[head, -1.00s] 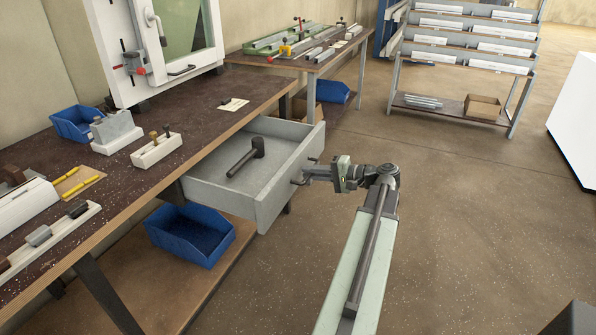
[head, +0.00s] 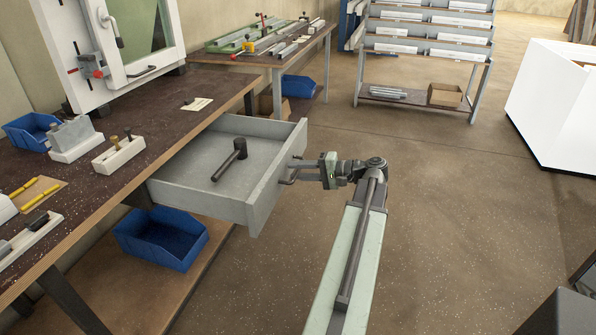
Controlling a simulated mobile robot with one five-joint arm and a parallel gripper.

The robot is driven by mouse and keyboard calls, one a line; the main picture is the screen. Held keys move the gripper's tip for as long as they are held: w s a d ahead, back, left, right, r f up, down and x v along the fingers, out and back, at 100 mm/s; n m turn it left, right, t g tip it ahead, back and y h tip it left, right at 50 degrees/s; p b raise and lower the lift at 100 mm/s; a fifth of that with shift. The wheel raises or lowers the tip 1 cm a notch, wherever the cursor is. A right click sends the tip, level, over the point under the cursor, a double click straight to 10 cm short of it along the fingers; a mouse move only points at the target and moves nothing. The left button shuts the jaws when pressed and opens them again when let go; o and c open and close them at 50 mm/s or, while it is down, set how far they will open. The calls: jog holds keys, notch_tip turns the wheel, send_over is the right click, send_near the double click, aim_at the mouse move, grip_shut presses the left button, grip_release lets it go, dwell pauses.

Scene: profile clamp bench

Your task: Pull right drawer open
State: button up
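The grey drawer (head: 190,181) stands pulled well out from under the brown workbench. A dark hammer-like tool (head: 230,164) lies inside it. The drawer's front panel (head: 268,195) carries a dark bar handle (head: 289,180) on its outer face. My gripper (head: 297,171) is at the handle, reaching in from the right, and appears shut on it. The fingertips are small in view and partly merge with the handle.
The workbench (head: 150,118) bears a white framed window, blocks and a blue bin (head: 30,130). Another blue bin (head: 160,238) sits on the lower shelf below the drawer. A white cabinet (head: 560,100) stands at right.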

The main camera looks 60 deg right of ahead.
jog(key=p+v, duration=0.1)
jog(key=v, duration=0.6)
jog(key=shift+s, duration=0.4)
jog(key=shift+d, duration=0.1)
